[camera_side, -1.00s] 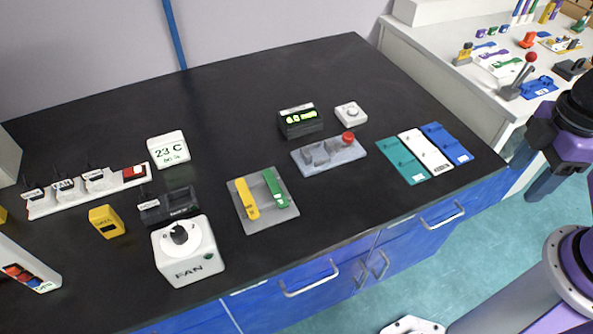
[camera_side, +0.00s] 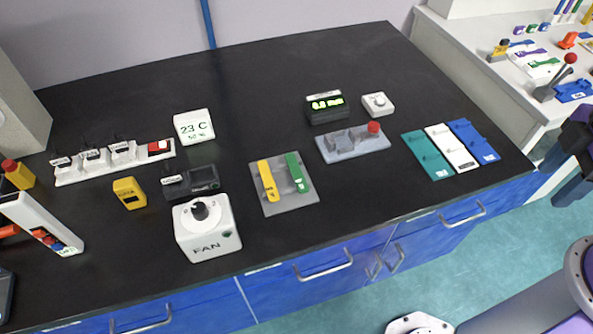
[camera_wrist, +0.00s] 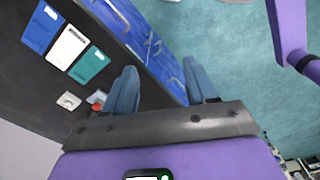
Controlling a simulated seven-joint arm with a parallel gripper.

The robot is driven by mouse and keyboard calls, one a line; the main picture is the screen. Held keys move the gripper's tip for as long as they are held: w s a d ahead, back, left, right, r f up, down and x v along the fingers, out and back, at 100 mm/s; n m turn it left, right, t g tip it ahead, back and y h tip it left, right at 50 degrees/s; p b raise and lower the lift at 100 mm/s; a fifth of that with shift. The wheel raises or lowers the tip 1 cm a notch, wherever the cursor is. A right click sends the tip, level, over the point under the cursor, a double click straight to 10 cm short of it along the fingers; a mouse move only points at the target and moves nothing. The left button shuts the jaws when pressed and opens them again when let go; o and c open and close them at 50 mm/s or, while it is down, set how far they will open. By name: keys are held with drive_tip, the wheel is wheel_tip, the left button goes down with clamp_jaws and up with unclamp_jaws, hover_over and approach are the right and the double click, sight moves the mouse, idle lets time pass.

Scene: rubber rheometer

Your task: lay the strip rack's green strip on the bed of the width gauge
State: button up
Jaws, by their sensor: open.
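The green strip (camera_side: 298,172) lies on the grey strip rack (camera_side: 285,206), to the right of a yellow strip (camera_side: 268,180). The width gauge is a grey block (camera_side: 372,146) with a red knob (camera_side: 374,127) at its right end, right of and behind the rack. A black display (camera_side: 326,107) reading in mm stands behind it. My gripper (camera_wrist: 160,88) is open and empty in the wrist view, its fingers wide apart. It shows partly at the right edge of the side view (camera_side: 566,178), beyond the bench's right end and far from the strip.
Teal (camera_side: 428,155), white (camera_side: 452,148) and blue (camera_side: 473,141) plates lie at the bench's right end. A white dial box (camera_side: 378,104) stands behind the gauge. The FAN box (camera_side: 207,229) stands left of the rack. The back middle of the bench is clear.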

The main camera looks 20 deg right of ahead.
drive_tip(key=w+a+f+n+t, duration=0.1)
drive_tip(key=w+a+n+t, duration=0.1)
drive_tip(key=w+a+n, duration=1.1)
drive_tip(key=n+t, duration=0.2)
drive_tip(key=n, duration=0.8)
approach(304, 189)
drive_tip(key=x, duration=0.7)
drive_tip(key=shift+w+f, duration=0.15)
drive_tip(key=shift+w, duration=0.05)
drive_tip(key=shift+f, duration=0.25)
drive_tip(key=shift+c, duration=0.3)
clamp_jaws()
